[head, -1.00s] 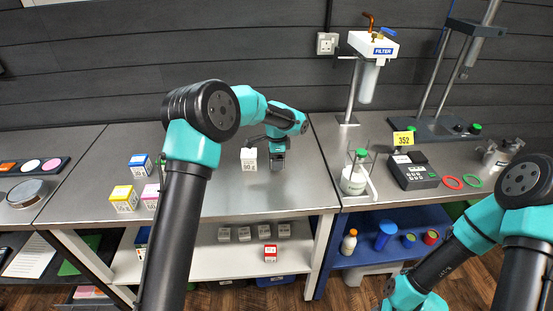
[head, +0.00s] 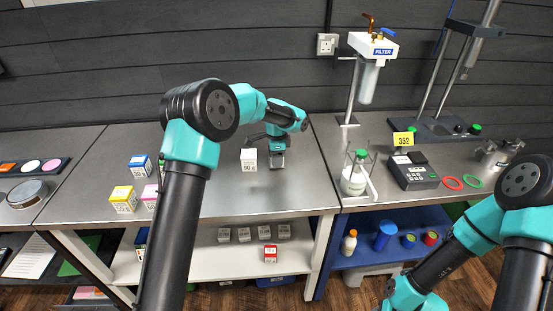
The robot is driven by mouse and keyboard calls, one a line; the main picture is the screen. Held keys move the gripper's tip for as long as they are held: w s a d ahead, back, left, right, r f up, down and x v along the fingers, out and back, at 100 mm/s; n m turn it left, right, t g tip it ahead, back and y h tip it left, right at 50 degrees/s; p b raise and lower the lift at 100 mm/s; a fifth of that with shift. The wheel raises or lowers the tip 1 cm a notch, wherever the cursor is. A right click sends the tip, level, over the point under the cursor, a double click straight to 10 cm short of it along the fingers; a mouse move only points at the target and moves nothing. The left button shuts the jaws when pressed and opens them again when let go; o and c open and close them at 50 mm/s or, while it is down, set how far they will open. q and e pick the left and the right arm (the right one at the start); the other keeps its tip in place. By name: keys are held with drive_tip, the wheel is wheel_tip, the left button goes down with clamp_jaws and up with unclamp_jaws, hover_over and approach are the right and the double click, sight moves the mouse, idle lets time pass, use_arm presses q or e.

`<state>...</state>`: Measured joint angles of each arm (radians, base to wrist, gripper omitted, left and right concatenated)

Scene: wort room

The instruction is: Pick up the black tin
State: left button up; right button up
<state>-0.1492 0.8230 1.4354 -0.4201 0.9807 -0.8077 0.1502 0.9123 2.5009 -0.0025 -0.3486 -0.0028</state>
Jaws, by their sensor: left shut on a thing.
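My left gripper (head: 277,159) points down over the middle bench, just right of a small white box (head: 249,160). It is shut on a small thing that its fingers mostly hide. I cannot make out clearly whether this is the black tin, and no other clear black tin shows. My right arm is at the lower right, and its gripper is out of view.
Yellow (head: 123,199), blue (head: 140,167) and pink (head: 150,195) boxes stand on the bench's left part. A bottle in a wire stand (head: 355,177) and a dark meter (head: 413,172) are to the right. The bench front is clear.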

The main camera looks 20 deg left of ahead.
use_arm(q)
wheel_tip(320, 180, up, 2)
drive_tip(key=shift+s+r, duration=0.15)
drive_tip(key=shift+r, duration=0.15)
drive_tip(key=s+d, duration=0.1)
drive_tip(key=s, duration=0.4)
drive_tip(key=s+d+r, duration=0.1)
drive_tip(key=s+d, duration=0.1)
drive_tip(key=s, duration=0.3)
drive_tip(key=s+d, duration=0.1)
drive_tip(key=s, duration=0.4)
drive_tip(key=shift+d+r, duration=0.15)
drive_tip(key=shift+d, duration=0.05)
drive_tip(key=shift+s, duration=0.1)
